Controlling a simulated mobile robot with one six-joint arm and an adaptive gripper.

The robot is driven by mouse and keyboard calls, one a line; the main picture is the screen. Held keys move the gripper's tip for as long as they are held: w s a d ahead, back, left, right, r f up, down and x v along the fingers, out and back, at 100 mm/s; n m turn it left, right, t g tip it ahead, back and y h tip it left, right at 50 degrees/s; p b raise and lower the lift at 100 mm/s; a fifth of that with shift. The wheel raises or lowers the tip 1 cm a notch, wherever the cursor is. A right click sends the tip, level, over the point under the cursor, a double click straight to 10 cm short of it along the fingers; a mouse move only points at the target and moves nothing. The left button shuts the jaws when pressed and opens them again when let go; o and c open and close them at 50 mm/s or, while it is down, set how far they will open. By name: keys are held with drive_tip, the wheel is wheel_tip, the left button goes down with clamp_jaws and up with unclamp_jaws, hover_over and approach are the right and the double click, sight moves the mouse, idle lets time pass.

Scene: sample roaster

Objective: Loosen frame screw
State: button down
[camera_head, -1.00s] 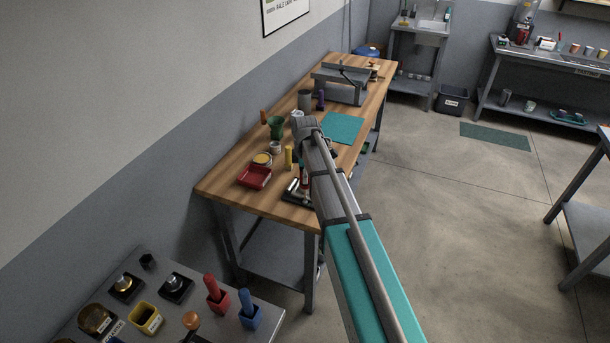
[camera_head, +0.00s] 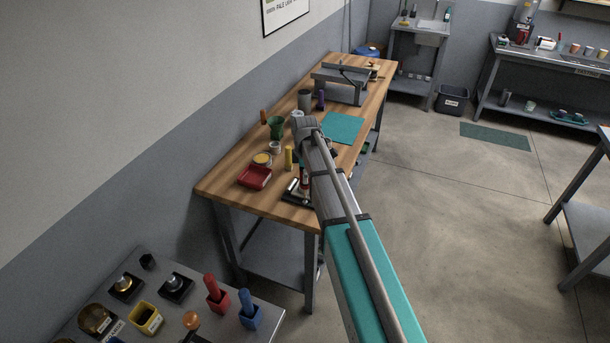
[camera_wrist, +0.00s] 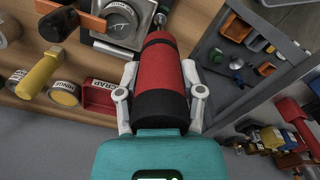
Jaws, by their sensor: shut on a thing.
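My gripper (camera_wrist: 160,82) is shut on a thick red tool handle with black bands (camera_wrist: 160,65), which looks like a screwdriver. A square metal piece with a round silver ring (camera_wrist: 120,22) lies on the wooden bench just left of the handle's far end. I cannot make out the frame screw or whether the tool touches it.
A red scrap tray (camera_head: 254,177) and a yellow-handled item (camera_wrist: 40,73) are on the bench near the work spot. A teal mat (camera_head: 343,128) and a grey machine (camera_head: 342,85) are farther back. Bins (camera_wrist: 238,28) sit on the lower shelf. Open floor (camera_head: 440,220) lies to the right.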

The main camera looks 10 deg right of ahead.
drive_tip(key=shift+r, duration=0.1)
drive_tip(key=shift+r+p, duration=1.05)
drive_tip(key=shift+p, duration=0.1)
wheel_tip(320, 180, up, 5)
drive_tip(key=p, duration=0.5)
drive_tip(key=shift+f, duration=0.1)
